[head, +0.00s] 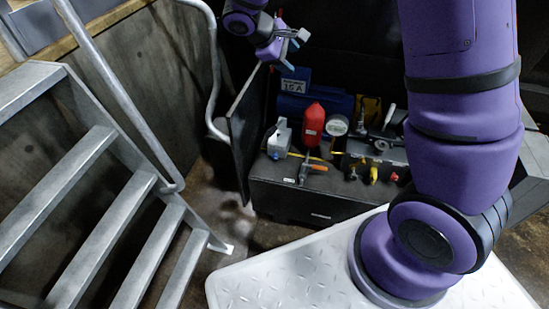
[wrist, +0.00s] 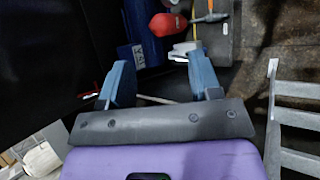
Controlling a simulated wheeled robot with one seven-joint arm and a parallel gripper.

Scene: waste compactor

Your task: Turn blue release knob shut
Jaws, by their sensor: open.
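I cannot make out a blue release knob for certain in either view. Several small coloured knobs or fittings sit at the front of the dark equipment cabinet (head: 275,196) in the head view, among them a yellow one (head: 373,174) and a red one (head: 394,177). A grey-white device (head: 279,138) with a bluish lower part stands at the left of the cabinet top. My gripper (head: 297,36) is raised above and behind the cabinet, open and empty. In the wrist view its two blue fingers stand wide apart (wrist: 159,60).
A red bottle (head: 313,125), a round gauge (head: 337,125), an orange-handled tool (head: 318,168) and a blue box (head: 300,103) are on the cabinet. A dark panel (head: 245,130) stands upright at its left. Metal stairs (head: 117,200) fill the left side.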

